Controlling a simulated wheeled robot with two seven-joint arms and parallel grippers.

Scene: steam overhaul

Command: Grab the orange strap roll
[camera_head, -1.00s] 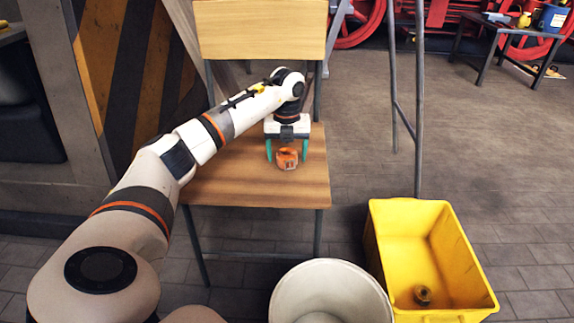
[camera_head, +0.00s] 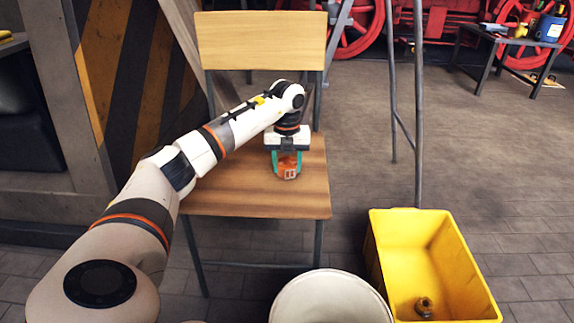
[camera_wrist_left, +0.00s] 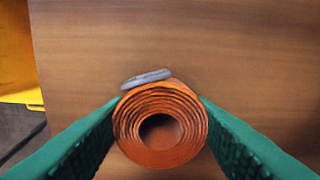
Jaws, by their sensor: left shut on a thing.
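The orange strap roll (camera_head: 287,165) is on the seat of the wooden chair (camera_head: 235,195), near the seat's right side. In the left wrist view the roll (camera_wrist_left: 160,124) shows its spiral end and dark centre hole, with a grey metal piece (camera_wrist_left: 146,78) at its upper edge. My left gripper (camera_head: 287,164) points down with its green fingers on both sides of the roll. In the left wrist view its fingers (camera_wrist_left: 160,125) touch the roll left and right, shut on it. I cannot tell whether the roll is clear of the seat. My right gripper is not in view.
A yellow bin (camera_head: 420,262) with a small brownish fitting (camera_head: 424,306) inside stands on the floor to the right. A white bucket (camera_head: 330,300) is in front of the chair. A grey metal leg (camera_head: 419,110) stands right of the chair. The chair's backrest (camera_head: 262,42) rises behind my gripper.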

